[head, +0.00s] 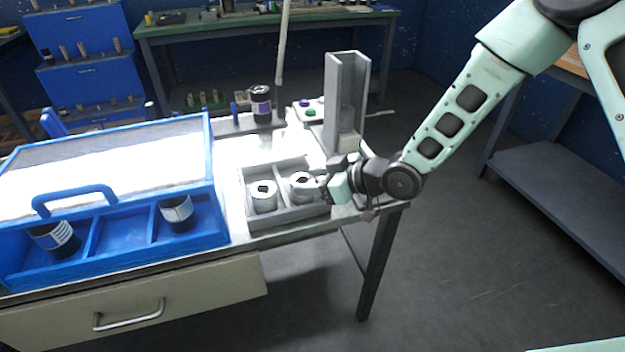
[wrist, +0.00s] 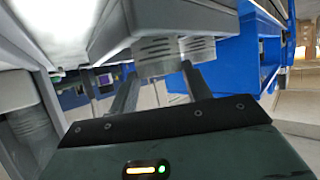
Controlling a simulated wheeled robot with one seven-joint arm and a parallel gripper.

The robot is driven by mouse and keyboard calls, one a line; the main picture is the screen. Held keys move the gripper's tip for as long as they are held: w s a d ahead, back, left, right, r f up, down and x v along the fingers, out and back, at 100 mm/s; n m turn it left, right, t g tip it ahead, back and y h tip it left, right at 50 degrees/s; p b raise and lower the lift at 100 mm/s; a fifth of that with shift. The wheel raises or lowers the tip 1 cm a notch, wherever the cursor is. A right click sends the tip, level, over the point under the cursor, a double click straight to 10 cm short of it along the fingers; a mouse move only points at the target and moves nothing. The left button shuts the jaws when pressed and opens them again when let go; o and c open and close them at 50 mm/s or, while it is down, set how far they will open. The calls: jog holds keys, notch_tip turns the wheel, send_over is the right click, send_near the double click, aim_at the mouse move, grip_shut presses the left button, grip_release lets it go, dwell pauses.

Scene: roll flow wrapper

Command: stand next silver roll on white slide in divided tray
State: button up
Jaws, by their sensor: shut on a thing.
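The grey divided tray (head: 290,216) sits on the bench top. One silver roll (head: 263,196) stands upright in its left compartment. A second silver roll (head: 301,186) stands upright in the compartment to its right. My gripper (head: 322,187) reaches in from the right and is shut on this second roll. In the wrist view, the fingers of my gripper (wrist: 158,75) close on the slotted silver roll (wrist: 172,56), beside the tray wall.
A blue case (head: 215,175) with a handle and dark rolls in its compartments stands close left of the tray. A dark roll (head: 261,105) and coloured buttons (head: 308,104) are behind. The bench edge is just in front; the floor at right is free.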

jog(key=shift+f, duration=0.15)
jog(key=o, duration=1)
jog(key=shift+o, duration=0.2)
jog(key=shift+d+r, duration=0.15)
jog(key=shift+r, duration=0.15)
jog(key=v, duration=1.2)
jog(key=s+d+r+m+g+h, duration=0.1)
jog(key=s+r+g+h, duration=0.1)
jog(key=s, duration=0.6)
jog(key=s+r+m+g+h, duration=0.2)
jog(key=s+h, duration=0.3)
jog(key=s, duration=0.3)
jog(key=s+d+r+m+g+h, duration=0.1)
jog(key=s+r+g+h, duration=0.1)
jog(key=s, duration=0.7)
jog(key=shift+d+r+m+h+p, duration=0.3)
jog(key=shift+d+r+h+p, duration=0.1)
jog(key=shift+r+h, duration=0.35)
